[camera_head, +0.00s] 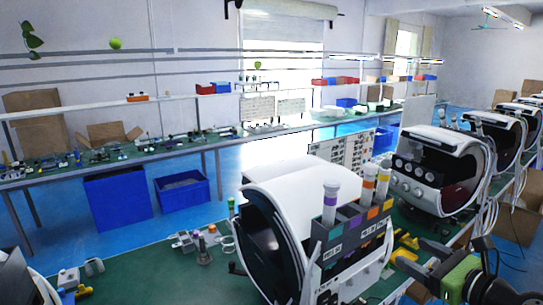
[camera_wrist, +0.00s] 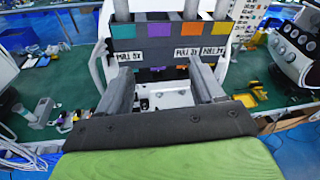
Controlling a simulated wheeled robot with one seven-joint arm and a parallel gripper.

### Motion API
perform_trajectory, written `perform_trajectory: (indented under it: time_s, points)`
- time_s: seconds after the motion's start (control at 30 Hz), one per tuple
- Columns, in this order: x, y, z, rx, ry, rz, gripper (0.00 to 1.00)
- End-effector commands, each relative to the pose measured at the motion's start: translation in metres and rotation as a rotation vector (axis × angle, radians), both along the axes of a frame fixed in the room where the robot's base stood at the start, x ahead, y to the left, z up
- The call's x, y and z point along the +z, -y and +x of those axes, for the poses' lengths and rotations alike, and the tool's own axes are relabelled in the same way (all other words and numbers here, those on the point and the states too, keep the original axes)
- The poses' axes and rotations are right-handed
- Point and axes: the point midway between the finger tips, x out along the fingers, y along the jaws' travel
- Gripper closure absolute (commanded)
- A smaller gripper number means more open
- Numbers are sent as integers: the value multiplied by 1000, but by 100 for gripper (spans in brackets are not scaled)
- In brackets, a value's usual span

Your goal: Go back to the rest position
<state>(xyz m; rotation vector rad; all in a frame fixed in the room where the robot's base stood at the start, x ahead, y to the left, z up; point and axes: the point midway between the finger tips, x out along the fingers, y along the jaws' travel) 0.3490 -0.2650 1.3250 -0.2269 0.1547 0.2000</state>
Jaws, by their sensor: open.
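My gripper (camera_head: 408,257) is at the lower right of the head view, in front of and to the right of the nearest white facial machine (camera_head: 290,185). In the wrist view my gripper (camera_wrist: 163,82) has its two grey fingers spread apart with nothing between them. Beyond the fingers is the dark rack (camera_wrist: 180,38) with coloured squares and labels, which also shows on the machine in the head view (camera_head: 350,232). Tubes with purple, orange and yellow bands stand in the rack. Whether the fingertips touch the rack cannot be told.
More white machines (camera_head: 440,165) stand in a row to the right with hanging cables. The green bench top (camera_head: 140,262) holds small parts at left. Yellow parts (camera_head: 405,243) lie near my gripper. Blue bins (camera_head: 117,198) stand under the back bench. Blue floor lies between the benches.

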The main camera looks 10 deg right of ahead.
Motion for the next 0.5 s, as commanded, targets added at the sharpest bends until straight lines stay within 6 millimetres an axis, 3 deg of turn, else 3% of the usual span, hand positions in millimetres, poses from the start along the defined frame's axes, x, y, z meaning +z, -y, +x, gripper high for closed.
perform_trajectory:
  time_s: [0.17,0.3,0.43,0.5]
  points:
    - [-20,-48,22,138,-110,-234,33]
    - [-40,-99,33,307,-203,-502,33]
    - [-58,-155,29,529,-276,-840,33]
    - [-67,-188,17,688,-299,-1073,33]
